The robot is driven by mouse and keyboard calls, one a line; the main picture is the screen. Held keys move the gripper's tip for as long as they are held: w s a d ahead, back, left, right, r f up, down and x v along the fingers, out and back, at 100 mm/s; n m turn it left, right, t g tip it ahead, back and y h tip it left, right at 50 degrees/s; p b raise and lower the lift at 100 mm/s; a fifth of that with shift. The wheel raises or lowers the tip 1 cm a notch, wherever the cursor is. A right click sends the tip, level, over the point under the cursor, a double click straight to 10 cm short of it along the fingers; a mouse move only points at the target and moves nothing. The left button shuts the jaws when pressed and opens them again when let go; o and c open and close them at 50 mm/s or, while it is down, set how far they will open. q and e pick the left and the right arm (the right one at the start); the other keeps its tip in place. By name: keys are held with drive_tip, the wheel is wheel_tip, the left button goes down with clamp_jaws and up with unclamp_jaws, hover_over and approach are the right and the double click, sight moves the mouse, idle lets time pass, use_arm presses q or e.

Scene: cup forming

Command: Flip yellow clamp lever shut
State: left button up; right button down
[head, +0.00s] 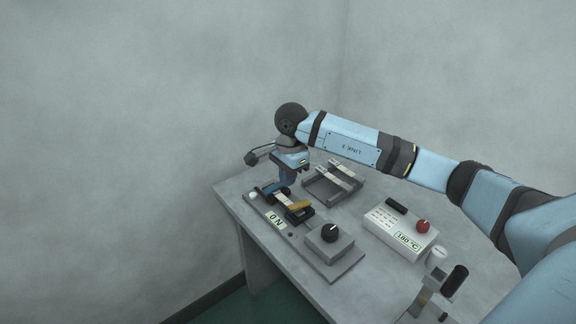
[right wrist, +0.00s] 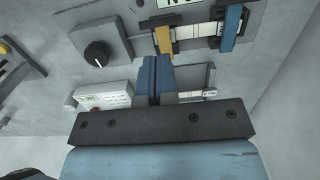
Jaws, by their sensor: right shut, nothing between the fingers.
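The yellow clamp lever (head: 299,204) sits on a dark clamp at one end of a pale strip, on the grey base plate. In the right wrist view the yellow lever (right wrist: 164,40) shows just beyond my fingertips; its exact tilt and any contact are unclear. A blue clamp lever (right wrist: 231,27) is at the strip's other end; in the head view it (head: 268,188) is partly beside my fingers. My right gripper (head: 287,186) is shut and empty, pointing down near the clamps. Its blue fingers (right wrist: 155,62) are together in the wrist view. My left gripper is not in view.
A black knob (head: 330,232) on a grey box and an ON label (head: 276,219) share the base plate. A grey frame (head: 332,181) stands behind. A white controller (head: 400,230) with a red knob stands right. Walls are close to the table's left and back.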

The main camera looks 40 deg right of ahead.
sight(284, 208)
use_arm(q)
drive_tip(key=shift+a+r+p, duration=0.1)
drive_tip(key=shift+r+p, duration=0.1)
drive_tip(key=shift+p, duration=0.1)
use_arm(e)
drive_tip(key=f, duration=0.8)
drive_tip(key=shift+a, duration=0.3)
drive_tip(key=shift+r, duration=0.1)
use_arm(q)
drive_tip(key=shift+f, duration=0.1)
